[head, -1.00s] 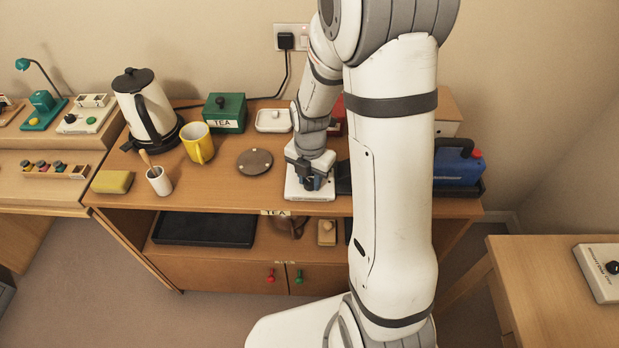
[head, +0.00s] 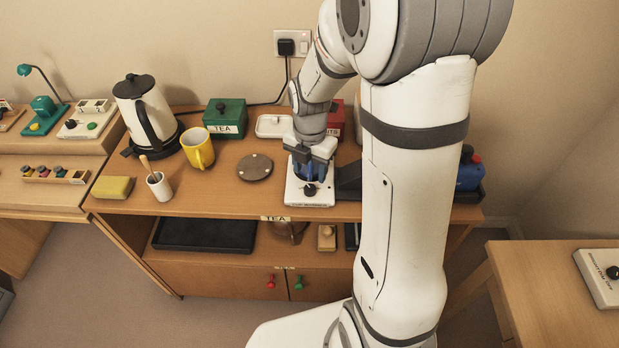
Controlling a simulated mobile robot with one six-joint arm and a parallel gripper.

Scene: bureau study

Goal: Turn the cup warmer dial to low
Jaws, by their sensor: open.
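The cup warmer (head: 295,193) is a small white box at the front edge of the wooden tea cabinet, in the middle of the head view. Its black dial (head: 309,190) shows on the top near the front. My gripper (head: 311,176) is open and points down over the warmer, just behind and above the dial. The fingers appear apart from the dial, but their exact gap to it is hard to tell. The dial's markings are too small to read, and my gripper hides the back of the warmer.
Left of the warmer are a brown round coaster (head: 255,167), a yellow mug (head: 198,147), a white pot (head: 159,186) and a kettle (head: 146,109). A green tea box (head: 225,118) and a white dish (head: 273,126) stand behind. A dark tray (head: 348,178) lies close on the right.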

